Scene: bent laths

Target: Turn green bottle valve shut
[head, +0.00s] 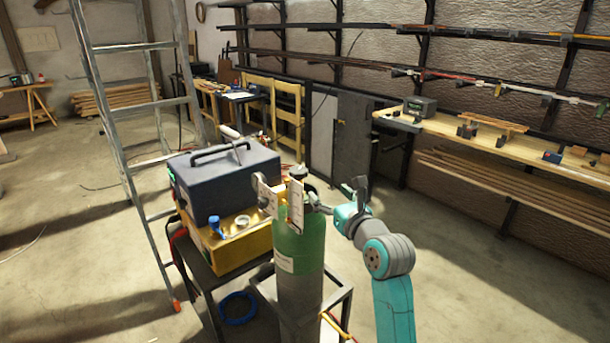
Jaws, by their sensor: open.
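The green bottle (308,250) stands upright in a dark metal frame (338,303) at the lower middle of the head view. Its dark valve top (298,172) shows above the shoulder, partly hidden by pale hanging tags (296,207). My teal and grey arm comes up from the lower right. My gripper (321,203) is at the right side of the bottle's top, close to the valve. It is open and looks empty. The fingertips are small and partly hidden, so I cannot tell whether they touch the valve.
A dark box with a handle (225,180) sits on a yellow case (228,245), close left of the bottle. A metal stepladder (100,100) stands farther left. A workbench (500,150) runs along the right wall. Open floor (480,270) lies to the right.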

